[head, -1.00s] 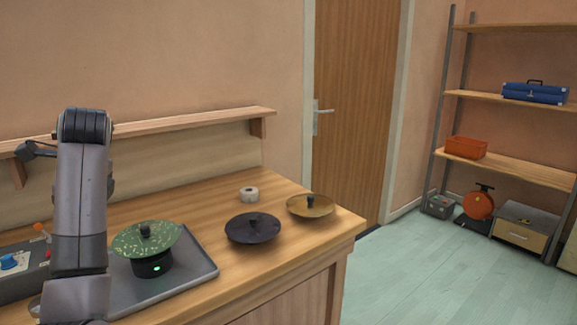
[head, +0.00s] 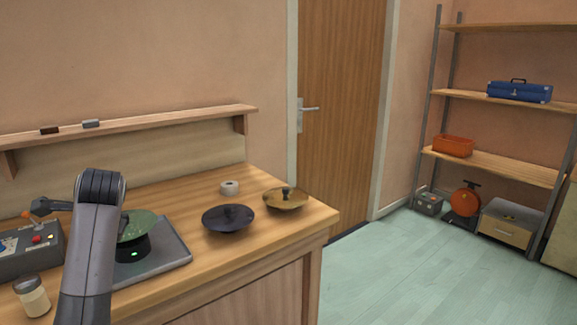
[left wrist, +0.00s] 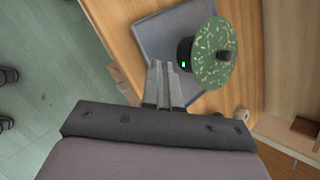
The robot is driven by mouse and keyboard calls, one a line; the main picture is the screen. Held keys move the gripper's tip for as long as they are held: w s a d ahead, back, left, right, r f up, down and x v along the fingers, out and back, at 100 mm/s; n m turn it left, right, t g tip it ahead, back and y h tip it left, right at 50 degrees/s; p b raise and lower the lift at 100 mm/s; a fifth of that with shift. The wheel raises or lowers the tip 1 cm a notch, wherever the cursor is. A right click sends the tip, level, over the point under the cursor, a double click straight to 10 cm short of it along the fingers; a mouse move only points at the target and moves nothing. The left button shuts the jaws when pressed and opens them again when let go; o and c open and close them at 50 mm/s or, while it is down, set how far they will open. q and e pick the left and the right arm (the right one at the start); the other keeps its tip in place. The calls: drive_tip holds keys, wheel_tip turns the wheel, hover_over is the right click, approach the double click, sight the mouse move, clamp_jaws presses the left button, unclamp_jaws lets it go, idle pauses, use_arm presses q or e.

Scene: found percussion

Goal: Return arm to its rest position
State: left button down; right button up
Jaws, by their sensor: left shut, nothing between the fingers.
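My left arm (head: 92,250) rises at the lower left of the head view, in front of the counter. Its gripper cannot be made out there. In the left wrist view my left gripper (left wrist: 160,72) is shut and empty, its fingers over the edge of the grey tray, beside and apart from the green speckled disc. That disc (left wrist: 212,62) sits on a black base with a green light; in the head view the disc (head: 140,224) is partly hidden by my arm. My right gripper is in neither view.
A grey tray (head: 172,258) lies under the black base. A dark disc (head: 228,219), a brassy disc (head: 285,199) and a white roll (head: 229,188) stand to the right. A control box (head: 30,254) and a jar (head: 32,297) are at the left, below a wall shelf (head: 170,120).

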use_arm(q)
drive_tip(key=s+d+f+n+t+h, duration=0.1)
drive_tip(key=s+d+f+n, duration=0.15)
drive_tip(key=f, duration=0.55)
drive_tip(key=s+d+f+n+t+h, duration=0.1)
drive_tip(key=s+d+f+t, duration=0.15)
drive_tip(key=f, duration=0.55)
drive_tip(key=s+d+f+n+t+h, duration=0.1)
drive_tip(key=s+d+f+n, duration=0.15)
drive_tip(key=f, duration=0.55)
drive_tip(key=s+d+f+n+t+h, duration=0.1)
drive_tip(key=s+d+f+n+h, duration=0.1)
drive_tip(key=s+d, duration=0.4)
drive_tip(key=s+d+f+n+h, duration=0.3)
drive_tip(key=s+d+f+n, duration=0.2)
drive_tip(key=s, duration=0.9)
drive_tip(key=shift+d+f+n+t, duration=0.2)
drive_tip(key=shift+d+n+t, duration=0.15)
drive_tip(key=shift+d, duration=0.45)
drive_tip(key=shift+s+a, duration=0.1)
